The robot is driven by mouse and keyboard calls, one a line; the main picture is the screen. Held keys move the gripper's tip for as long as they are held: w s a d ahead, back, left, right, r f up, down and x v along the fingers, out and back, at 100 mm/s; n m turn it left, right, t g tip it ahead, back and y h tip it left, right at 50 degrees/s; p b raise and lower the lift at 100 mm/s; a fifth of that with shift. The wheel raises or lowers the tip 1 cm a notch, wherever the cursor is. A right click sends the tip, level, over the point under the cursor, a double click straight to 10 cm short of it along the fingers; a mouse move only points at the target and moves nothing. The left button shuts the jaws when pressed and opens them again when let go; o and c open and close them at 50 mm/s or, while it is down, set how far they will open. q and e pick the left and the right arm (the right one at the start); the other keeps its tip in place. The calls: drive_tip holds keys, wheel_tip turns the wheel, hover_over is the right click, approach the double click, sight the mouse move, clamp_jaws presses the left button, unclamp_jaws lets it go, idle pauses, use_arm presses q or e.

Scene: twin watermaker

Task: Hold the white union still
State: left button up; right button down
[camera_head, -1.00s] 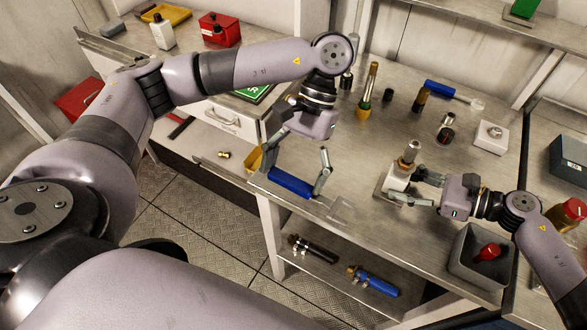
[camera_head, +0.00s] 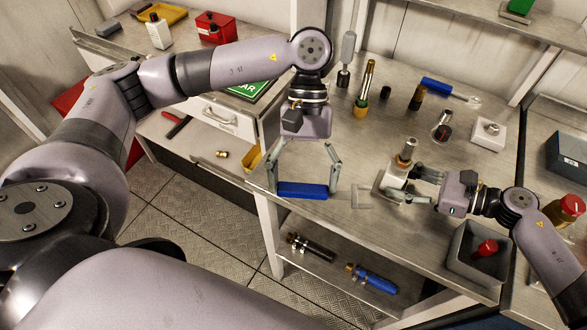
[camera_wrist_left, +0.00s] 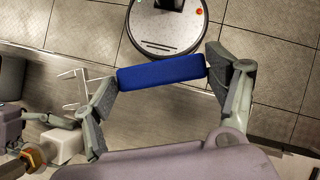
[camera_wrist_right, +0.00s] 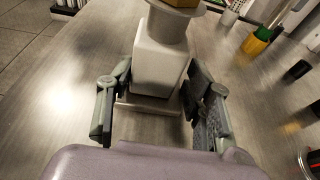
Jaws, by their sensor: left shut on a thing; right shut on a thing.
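The white union (camera_head: 396,172) stands upright near the front of the bench, with a metallic cylindrical piece (camera_head: 408,150) on top. My right gripper (camera_head: 410,189) is shut on the union, with a finger on each side; the union (camera_wrist_right: 160,58) also shows between the fingers in the right wrist view. My left gripper (camera_head: 303,187) is shut on the blue handle (camera_head: 302,191) of a tool. The tool's metal forked end (camera_head: 361,197) points right, close to the union's left side and apart from it. The handle (camera_wrist_left: 162,72) lies across the fingers in the left wrist view.
A second blue-handled tool (camera_head: 440,87) lies at the back. A white block (camera_head: 487,134), dark cylinders and a yellow-and-green brush-like item (camera_head: 366,85) stand behind the union. A grey bin (camera_head: 480,252) with a red-topped item is at the front right. An open drawer (camera_head: 213,140) is at left.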

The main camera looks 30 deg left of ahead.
use_arm(q)
drive_tip(key=d+r+n+t+h, duration=0.1)
drive_tip(key=n, duration=0.1)
drive_tip(key=s+d+r+n+t+h, duration=0.1)
drive_tip(key=d+n, duration=0.1)
drive_tip(key=n, duration=0.1)
drive_tip(key=s+d+r+n+t+h, duration=0.1)
drive_tip(key=n, duration=0.1)
drive_tip(key=shift+s+d+r+n, duration=0.15)
drive_tip(key=shift+d+r+n, duration=0.15)
drive_tip(key=shift+d, duration=0.1)
drive_tip(key=shift+w+d+f, duration=0.4)
drive_tip(key=shift+w+f, duration=0.1)
drive_tip(key=shift+w, duration=0.3)
drive_tip(key=shift+w+d+f, duration=0.4)
drive_tip(key=shift+w+f, duration=0.1)
drive_tip(key=shift+w, duration=0.25)
drive_tip(key=shift+w+d, duration=0.45)
drive_tip(key=shift+w, duration=0.4)
drive_tip(key=shift+w+d, duration=0.4)
drive_tip(key=shift+w, duration=0.4)
drive_tip(key=w+a+m+g+y, duration=0.1)
drive_tip(key=w+a+m+y, duration=0.1)
drive_tip(key=w+m, duration=0.5)
drive_tip(key=w+a+m+g+y, duration=0.2)
drive_tip(key=w+a+m+y, duration=0.1)
drive_tip(key=w+m+y, duration=0.2)
drive_tip(key=shift+w+m, duration=1.15)
drive_tip(key=shift+m, duration=0.35)
